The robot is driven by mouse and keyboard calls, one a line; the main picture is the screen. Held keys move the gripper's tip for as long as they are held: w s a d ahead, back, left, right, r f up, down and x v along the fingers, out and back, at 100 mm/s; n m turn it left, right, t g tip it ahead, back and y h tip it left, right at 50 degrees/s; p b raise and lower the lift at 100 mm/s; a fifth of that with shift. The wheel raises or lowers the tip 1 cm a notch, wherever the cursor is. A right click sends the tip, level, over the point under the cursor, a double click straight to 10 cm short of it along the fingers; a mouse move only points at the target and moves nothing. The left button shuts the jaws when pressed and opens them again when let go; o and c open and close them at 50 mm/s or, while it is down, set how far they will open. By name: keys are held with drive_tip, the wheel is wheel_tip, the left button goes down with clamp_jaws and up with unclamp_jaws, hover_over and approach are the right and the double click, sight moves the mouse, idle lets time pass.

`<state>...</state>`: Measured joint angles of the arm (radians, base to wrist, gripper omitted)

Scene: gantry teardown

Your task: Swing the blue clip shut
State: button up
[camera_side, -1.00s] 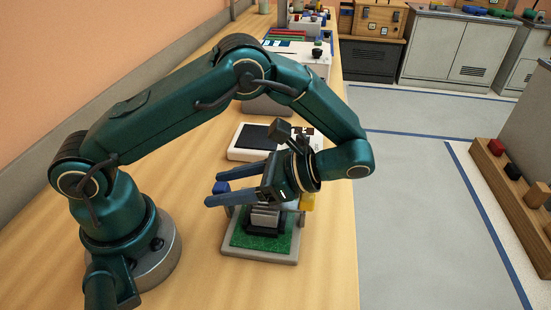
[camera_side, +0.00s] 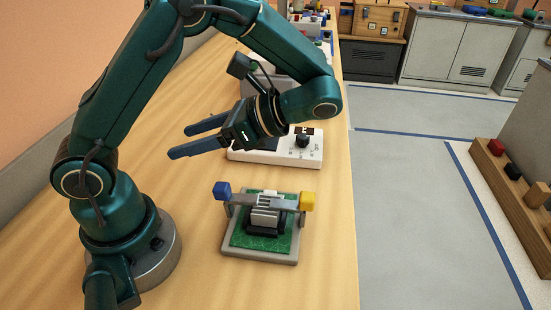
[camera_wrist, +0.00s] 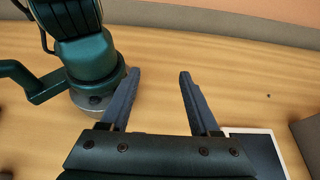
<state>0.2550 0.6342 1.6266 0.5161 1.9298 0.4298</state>
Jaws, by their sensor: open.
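The blue clip (camera_side: 221,190) shows in the side view as a blue block at the left end of a fixture on the bench. A grey bar runs between it and a yellow block (camera_side: 307,200) at the right end, over a finned grey part (camera_side: 265,214) on a green board (camera_side: 282,242). I cannot tell how the bar divides between the two blocks. My gripper (camera_side: 178,142) is open and empty, in the air above and behind the fixture, apart from it. The wrist view shows the two open fingers (camera_wrist: 157,74) but not the clip.
A white meter (camera_side: 312,155) with a black knob stands behind the fixture; its dark screen shows in the wrist view (camera_wrist: 258,155). More equipment stands at the bench's far end. The wooden bench (camera_side: 325,270) is clear around the fixture's front.

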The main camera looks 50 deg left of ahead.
drive_tip(key=s+a+r, duration=0.2)
drive_tip(key=a+r, duration=0.1)
drive_tip(key=a, duration=0.2)
drive_tip(key=shift+a+r, duration=0.2)
